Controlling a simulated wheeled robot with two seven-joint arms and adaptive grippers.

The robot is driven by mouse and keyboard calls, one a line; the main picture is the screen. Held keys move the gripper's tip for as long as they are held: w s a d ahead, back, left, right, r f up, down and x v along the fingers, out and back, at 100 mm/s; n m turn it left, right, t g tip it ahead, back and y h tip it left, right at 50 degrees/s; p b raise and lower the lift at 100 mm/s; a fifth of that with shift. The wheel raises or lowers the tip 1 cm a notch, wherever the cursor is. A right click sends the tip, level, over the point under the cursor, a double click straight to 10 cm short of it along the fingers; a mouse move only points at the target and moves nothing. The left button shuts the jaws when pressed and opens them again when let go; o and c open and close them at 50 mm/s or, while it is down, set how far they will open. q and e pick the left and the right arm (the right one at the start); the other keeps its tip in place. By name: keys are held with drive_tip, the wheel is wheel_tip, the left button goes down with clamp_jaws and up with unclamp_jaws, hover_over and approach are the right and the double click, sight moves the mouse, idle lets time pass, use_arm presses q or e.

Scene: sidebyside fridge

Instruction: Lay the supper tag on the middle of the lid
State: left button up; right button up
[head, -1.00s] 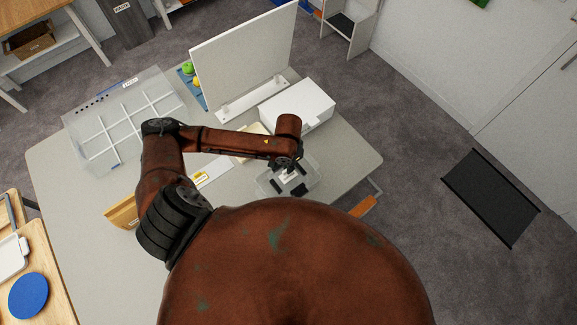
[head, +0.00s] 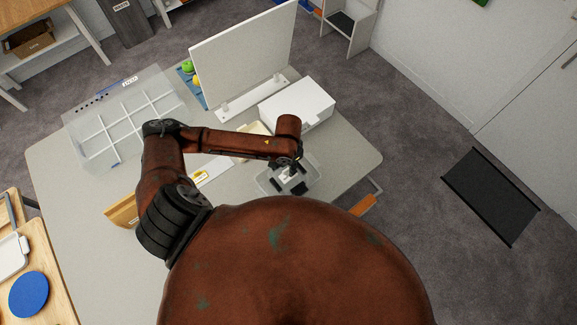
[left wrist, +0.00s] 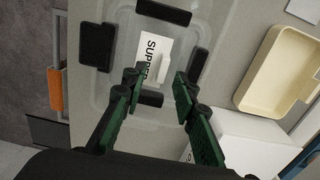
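The supper tag (left wrist: 153,52), a white card lettered "SUPPE…" with a small raised white tab, appears to lie flat near the middle of the clear lid (left wrist: 122,78). In the head view the tag (head: 290,174) shows as a small white patch on the lidded box (head: 268,184). Black clips (left wrist: 97,45) sit around the lid on its sides. My left gripper (left wrist: 155,78) is over the lid with its green fingers spread, one on each side of the tag's near end. The head view shows this gripper (head: 290,167) only partly. My right gripper is not in view.
A cream tray (left wrist: 283,68) and a white box (head: 298,104) stand close to the lidded box. A divided clear bin (head: 125,115) is at the table's left, with an upright white panel (head: 243,55) at the back.

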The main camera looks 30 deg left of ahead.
use_arm(q)
drive_tip(key=shift+r, duration=0.1)
wheel_tip(320, 180, up, 12)
idle(0.6)
idle(0.4)
